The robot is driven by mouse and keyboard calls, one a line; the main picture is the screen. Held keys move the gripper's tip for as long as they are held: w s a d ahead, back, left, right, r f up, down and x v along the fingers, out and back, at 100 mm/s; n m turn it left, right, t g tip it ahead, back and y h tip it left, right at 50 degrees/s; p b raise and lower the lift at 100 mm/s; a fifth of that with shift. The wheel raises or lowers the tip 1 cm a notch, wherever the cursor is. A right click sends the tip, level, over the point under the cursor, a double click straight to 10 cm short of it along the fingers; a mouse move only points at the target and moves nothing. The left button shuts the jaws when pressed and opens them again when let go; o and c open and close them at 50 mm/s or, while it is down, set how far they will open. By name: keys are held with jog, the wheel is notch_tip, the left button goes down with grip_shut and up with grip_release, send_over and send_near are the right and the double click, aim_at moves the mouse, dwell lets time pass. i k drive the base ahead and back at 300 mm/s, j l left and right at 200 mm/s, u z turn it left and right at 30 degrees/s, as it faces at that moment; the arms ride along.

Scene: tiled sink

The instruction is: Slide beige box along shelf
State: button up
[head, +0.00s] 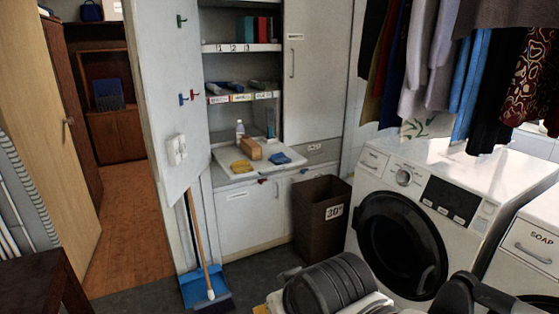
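A beige box (250,148) lies on the white pull-out shelf (226,159) of the cabinet, left of centre. A yellow cloth lies in front of it to the left, a blue cloth to the right and a bottle stands behind it. My arm's dark links show at the bottom edge. What seems to be my gripper (485,296) is at the bottom right, cut off by the frame, far from the box. I cannot tell whether its fingers are open.
The yellow cloth (242,167), blue cloth (281,158) and bottle (240,130) share the shelf. A brown bin (318,215) stands below right, beside a washing machine (420,215). A broom and blue dustpan (205,288) are below left. Clothes (430,60) hang upper right.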

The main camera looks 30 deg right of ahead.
aim_at(255, 155)
jog(key=i+l, duration=0.15)
jog(key=i, duration=0.35)
jog(key=i+l, duration=0.2)
jog(key=i, duration=0.3)
jog(key=i+l, duration=0.15)
jog(key=i, duration=0.4)
jog(key=i+l, duration=0.2)
jog(key=i, duration=0.3)
jog(key=i+l, duration=0.15)
jog(key=i, duration=0.35)
jog(key=i+l, duration=0.15)
jog(key=i, duration=0.35)
